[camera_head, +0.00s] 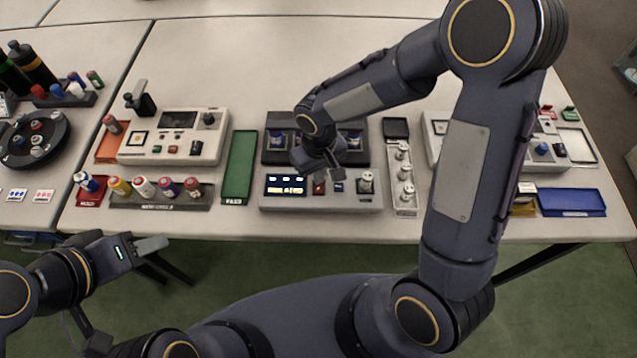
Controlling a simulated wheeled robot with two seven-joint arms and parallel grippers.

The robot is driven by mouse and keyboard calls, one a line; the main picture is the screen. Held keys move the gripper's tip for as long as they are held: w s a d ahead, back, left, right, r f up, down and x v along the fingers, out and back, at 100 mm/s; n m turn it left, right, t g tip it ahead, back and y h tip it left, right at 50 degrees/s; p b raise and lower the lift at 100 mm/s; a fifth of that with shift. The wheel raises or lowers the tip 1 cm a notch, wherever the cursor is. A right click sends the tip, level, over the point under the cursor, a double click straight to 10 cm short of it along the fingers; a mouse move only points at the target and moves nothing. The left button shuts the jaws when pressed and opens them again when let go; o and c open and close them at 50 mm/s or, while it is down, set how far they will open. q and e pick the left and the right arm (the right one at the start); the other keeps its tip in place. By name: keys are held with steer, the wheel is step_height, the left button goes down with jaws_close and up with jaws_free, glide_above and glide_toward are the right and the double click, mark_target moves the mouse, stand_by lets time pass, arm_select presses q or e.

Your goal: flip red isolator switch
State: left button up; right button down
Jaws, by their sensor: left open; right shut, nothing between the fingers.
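A light grey control box (285,203) stands at the table's front edge in the middle. Its top carries a lit display (285,184), a small red switch (319,188), a small blue part (338,187) and a grey knob (365,182). My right gripper (324,176) is shut and empty, pointing down just above or behind the red switch. Whether it touches the switch I cannot tell, nor which way the switch is set. My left gripper (150,250) is open and empty, low in front of the table at the left.
A dark rack with blue-marked parts (277,140) stands behind the control box, partly hidden by my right arm. A green tray (239,165) lies left of it, a pale tray of cylinders (404,208) right. The table's back is clear.

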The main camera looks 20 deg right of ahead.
steer(key=shift+r+p, duration=2.15)
steer(key=shift+r, duration=1.2)
steer(key=s+d+r+m+t+y, duration=0.2)
steer(key=s+d+r+m, duration=0.1)
steer(key=s+d+r, duration=0.65)
steer(key=s+r+m+t+y, duration=0.1)
steer(key=s+r+t, duration=0.2)
steer(key=s+r, duration=0.2)
steer(key=shift+s+a+m+t+y, duration=0.15)
steer(key=shift+s+m+t+y, duration=0.2)
steer(key=shift+s, duration=0.55)
